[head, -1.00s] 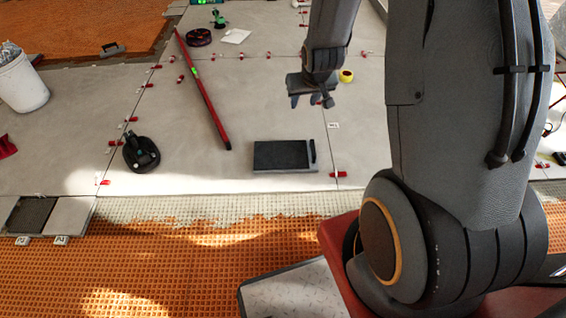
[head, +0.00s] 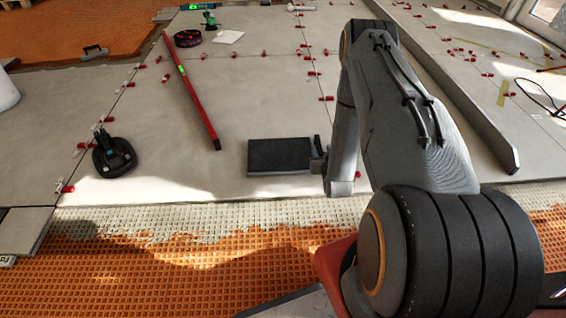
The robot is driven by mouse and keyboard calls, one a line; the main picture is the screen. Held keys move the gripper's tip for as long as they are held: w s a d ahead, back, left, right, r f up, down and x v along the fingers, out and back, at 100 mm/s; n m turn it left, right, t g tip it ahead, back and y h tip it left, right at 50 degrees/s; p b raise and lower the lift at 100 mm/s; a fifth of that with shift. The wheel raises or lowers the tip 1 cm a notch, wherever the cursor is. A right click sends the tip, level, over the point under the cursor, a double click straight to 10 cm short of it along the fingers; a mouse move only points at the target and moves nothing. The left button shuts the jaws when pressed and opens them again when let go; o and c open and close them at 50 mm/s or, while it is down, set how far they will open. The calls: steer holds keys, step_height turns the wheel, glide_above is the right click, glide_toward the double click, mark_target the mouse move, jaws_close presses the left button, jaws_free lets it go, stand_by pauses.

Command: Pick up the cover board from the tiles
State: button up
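The cover board (head: 279,154), a dark flat rectangle with a lighter front edge, lies on the pale grey tiles (head: 240,95) near their front edge. My gripper (head: 317,158) is low at the board's right end, beside the dark upright piece there. It looks very close to or touching that end. The fingers are small and dark against the board, so I cannot tell whether they are open or closed on it. My arm hides the tiles just right of the board.
A long red level (head: 190,90) lies on the tiles behind and left of the board. A black suction lifter (head: 113,155) stands further left. Red clips (head: 327,98) line the joints.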

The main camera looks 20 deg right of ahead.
mark_target(319, 144)
steer(key=shift+s+d+f+b, duration=0.1)
steer(key=shift+f+b, duration=0.05)
steer(key=shift+f, duration=0.3)
steer(key=shift+d+f+b, duration=0.1)
steer(key=shift+f+b, duration=0.05)
steer(key=shift+f, duration=0.3)
steer(key=b+x, duration=0.4)
steer(key=x, duration=0.3)
steer(key=shift+a+b, duration=0.15)
steer(key=shift+b, duration=0.15)
steer(key=shift+w, duration=0.35)
steer(key=shift+c, duration=0.4)
jaws_close()
steer(key=shift+s, duration=0.1)
